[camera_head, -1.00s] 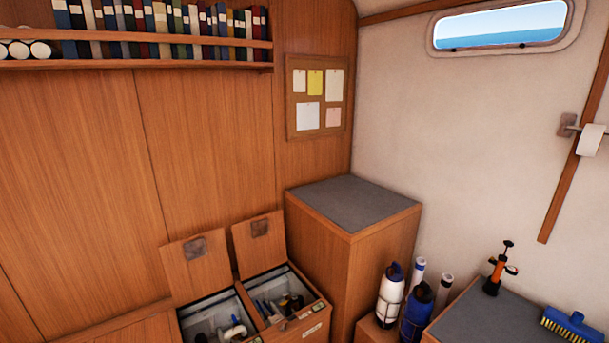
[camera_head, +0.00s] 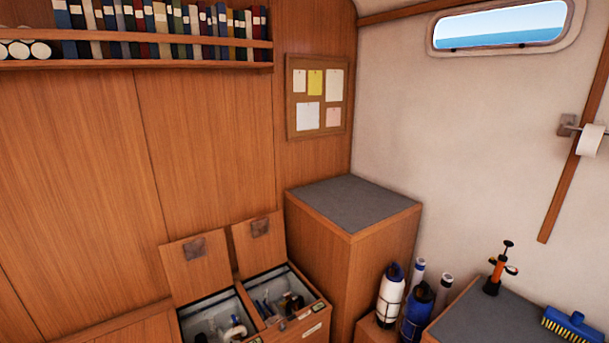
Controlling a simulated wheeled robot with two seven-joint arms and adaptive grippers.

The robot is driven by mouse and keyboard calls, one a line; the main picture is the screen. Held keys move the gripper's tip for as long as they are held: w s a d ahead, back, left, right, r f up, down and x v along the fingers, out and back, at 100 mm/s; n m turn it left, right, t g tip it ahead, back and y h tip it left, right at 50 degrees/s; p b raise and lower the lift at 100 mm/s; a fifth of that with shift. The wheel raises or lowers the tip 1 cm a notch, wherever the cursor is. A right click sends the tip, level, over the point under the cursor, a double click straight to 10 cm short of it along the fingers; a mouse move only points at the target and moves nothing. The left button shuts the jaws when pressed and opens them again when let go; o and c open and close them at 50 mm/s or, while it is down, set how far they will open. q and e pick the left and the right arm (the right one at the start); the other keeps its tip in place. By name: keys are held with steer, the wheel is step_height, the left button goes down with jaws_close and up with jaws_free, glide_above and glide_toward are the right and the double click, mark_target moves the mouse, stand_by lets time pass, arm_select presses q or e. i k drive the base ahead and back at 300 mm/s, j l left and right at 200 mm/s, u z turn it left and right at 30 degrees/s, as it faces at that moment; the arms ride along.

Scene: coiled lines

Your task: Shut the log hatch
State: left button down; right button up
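Two wooden hatch lids stand raised against the panelled wall, a left lid (camera_head: 196,268) and a right lid (camera_head: 257,243). Each has a dark square plate near its top. Below them are two open compartments, a left bin (camera_head: 192,307) and a right bin (camera_head: 262,278), with loose items inside. Small labels sit on the front edge, too small to read, so I cannot tell which lid is the log hatch. Neither of my grippers is in view.
A grey-topped wooden cabinet (camera_head: 354,204) stands right of the bins. A white fender (camera_head: 390,297) and a blue fender (camera_head: 416,313) stand beside a lower grey counter (camera_head: 483,323) holding an orange pump (camera_head: 496,270) and a blue brush (camera_head: 574,325). A bookshelf (camera_head: 150,62) runs above.

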mark_target(196, 266)
steer(key=u, duration=1.05)
steer(key=i+j+u, duration=0.4)
steer(key=l, duration=0.1)
